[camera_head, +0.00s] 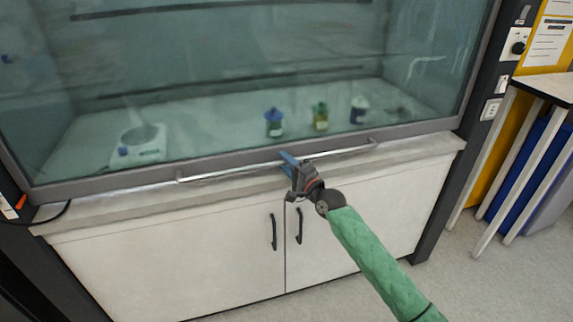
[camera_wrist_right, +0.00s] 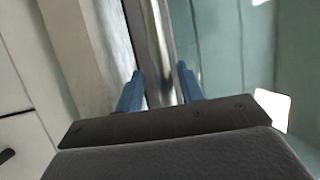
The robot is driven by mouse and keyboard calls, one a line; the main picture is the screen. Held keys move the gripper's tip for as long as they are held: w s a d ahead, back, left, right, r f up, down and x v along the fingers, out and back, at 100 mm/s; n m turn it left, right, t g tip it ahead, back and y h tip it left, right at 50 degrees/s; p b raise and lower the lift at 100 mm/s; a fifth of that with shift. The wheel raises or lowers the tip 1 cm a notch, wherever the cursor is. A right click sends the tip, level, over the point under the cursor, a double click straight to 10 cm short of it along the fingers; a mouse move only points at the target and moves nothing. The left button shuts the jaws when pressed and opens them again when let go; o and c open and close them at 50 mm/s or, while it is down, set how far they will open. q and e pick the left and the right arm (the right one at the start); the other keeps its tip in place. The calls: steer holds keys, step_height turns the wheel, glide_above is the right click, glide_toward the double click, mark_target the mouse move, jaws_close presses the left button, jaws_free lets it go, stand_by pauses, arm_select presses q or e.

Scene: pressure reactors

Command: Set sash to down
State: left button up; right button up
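The fume hood's glass sash (camera_head: 225,80) fills the upper part of the head view. Its grey bottom rail (camera_head: 100,183) sits low, close to the pale counter ledge. A long silver handle bar (camera_head: 235,170) runs along the front of that rail. My right gripper (camera_head: 287,162) is at the middle of the bar, its blue fingers pointing to it. In the right wrist view, the two blue fingers (camera_wrist_right: 160,85) are apart, with the handle and rail (camera_wrist_right: 158,45) between and beyond them. Contact with the bar cannot be told. My left gripper is not in view.
Behind the glass stand a white balance-like device (camera_head: 142,150) and several small bottles, including a green one (camera_head: 320,117). A white cabinet (camera_head: 170,250) with black handles is below the ledge. A side table (camera_head: 550,88) stands at right; grey floor is open before it.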

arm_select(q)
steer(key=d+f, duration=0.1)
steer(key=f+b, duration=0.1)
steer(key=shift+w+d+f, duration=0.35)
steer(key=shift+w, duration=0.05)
arm_select(e)
steer(key=v, duration=0.7)
steer(key=shift+s+d, duration=0.2)
steer(key=shift+s, duration=0.05)
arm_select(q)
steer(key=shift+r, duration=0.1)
arm_select(e)
steer(key=shift+f, duration=0.2)
